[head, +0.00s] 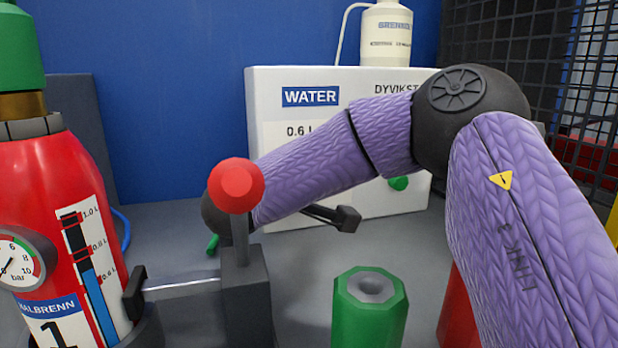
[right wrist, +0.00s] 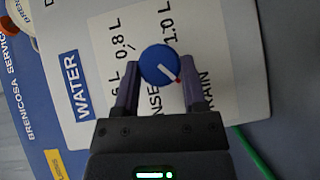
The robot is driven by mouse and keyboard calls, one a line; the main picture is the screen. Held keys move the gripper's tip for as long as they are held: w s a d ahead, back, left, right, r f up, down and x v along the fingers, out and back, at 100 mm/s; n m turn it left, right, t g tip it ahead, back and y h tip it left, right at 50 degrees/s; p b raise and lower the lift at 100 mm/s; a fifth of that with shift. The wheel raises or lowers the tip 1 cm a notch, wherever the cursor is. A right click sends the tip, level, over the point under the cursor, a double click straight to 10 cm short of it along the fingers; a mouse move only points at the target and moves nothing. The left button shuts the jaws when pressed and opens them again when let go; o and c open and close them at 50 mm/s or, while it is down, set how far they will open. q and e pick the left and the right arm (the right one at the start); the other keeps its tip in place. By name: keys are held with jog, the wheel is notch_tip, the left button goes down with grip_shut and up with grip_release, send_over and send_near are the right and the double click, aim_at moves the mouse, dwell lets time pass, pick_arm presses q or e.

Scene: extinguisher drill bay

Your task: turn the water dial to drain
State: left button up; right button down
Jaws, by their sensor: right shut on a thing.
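The white water unit (head: 300,88) stands at the back, marked WATER. My right arm crosses in front of it and hides its dial in the head view. In the right wrist view the round blue water dial (right wrist: 157,58) sits on the unit's label panel. My right gripper (right wrist: 160,75) is shut on the dial, a finger on each side. The dial's white pointer with a red tip slants toward the lower right, toward the partly hidden word ending in RAIN. The 0.8 L and 1.0 L marks also show. My left gripper is out of view.
A red extinguisher (head: 50,190) with a gauge stands at the left, beside a dark stand with a red-knobbed lever (head: 237,186). A green octagonal part (head: 368,315) is at the front. A white bottle (head: 387,35) tops the unit. Black mesh (head: 510,45) bounds the right.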

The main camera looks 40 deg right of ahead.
jog(key=shift+f, duration=0.1)
jog(key=shift+c, duration=0.7)
grip_release()
